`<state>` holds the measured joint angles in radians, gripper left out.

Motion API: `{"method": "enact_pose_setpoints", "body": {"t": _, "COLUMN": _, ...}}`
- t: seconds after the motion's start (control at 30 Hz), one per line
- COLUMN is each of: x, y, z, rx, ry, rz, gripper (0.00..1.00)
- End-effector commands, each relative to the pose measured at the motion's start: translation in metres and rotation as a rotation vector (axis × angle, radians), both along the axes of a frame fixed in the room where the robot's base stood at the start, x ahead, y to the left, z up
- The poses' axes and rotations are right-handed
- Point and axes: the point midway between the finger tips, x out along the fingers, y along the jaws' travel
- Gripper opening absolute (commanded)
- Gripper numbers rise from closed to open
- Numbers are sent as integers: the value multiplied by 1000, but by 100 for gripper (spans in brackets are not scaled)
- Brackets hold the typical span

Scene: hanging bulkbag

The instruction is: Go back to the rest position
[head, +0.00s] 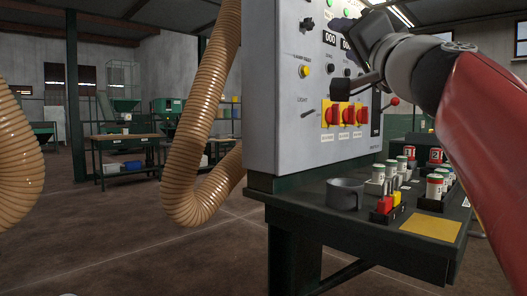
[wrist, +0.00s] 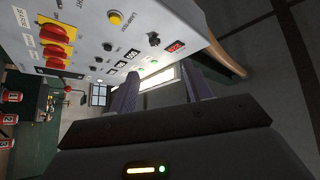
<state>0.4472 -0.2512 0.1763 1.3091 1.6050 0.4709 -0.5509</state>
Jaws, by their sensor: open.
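My gripper (wrist: 160,88) is open, with its two fingers apart and nothing between them in the wrist view. In the head view my arm reaches in from the right and the dark hand is raised close in front of the upper part of the grey control panel (head: 283,125). The fingertips are hard to make out there. The wrist view shows the panel (wrist: 90,20) turned on its side, left of and beyond the fingers. I cannot tell whether the hand touches it.
Red rotary switches (head: 327,115) on yellow plates line the panel. A tan ribbed hose (head: 205,115) hangs left. Open floor lies left.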

Motion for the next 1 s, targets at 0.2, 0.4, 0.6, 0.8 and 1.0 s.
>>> {"method": "enact_pose_setpoints", "body": {"t": 0.2, "x": 4, "y": 21, "z": -59, "rx": -116, "ry": 158, "rz": 12, "gripper": 50}}
{"method": "enact_pose_setpoints", "body": {"t": 0.4, "x": -3, "y": 39, "z": -146, "rx": -264, "ry": 374, "rz": 31, "gripper": 50}}
{"method": "enact_pose_setpoints", "body": {"t": 0.6, "x": -42, "y": 46, "z": -283, "rx": -487, "ry": 705, "rz": 60, "gripper": 50}}
{"method": "enact_pose_setpoints", "body": {"t": 0.8, "x": -110, "y": 27, "z": -416, "rx": -723, "ry": 1031, "rz": 73, "gripper": 50}}
{"method": "enact_pose_setpoints", "body": {"t": 1.0, "x": -168, "y": 0, "z": -499, "rx": -907, "ry": 1245, "rz": 63, "gripper": 50}}
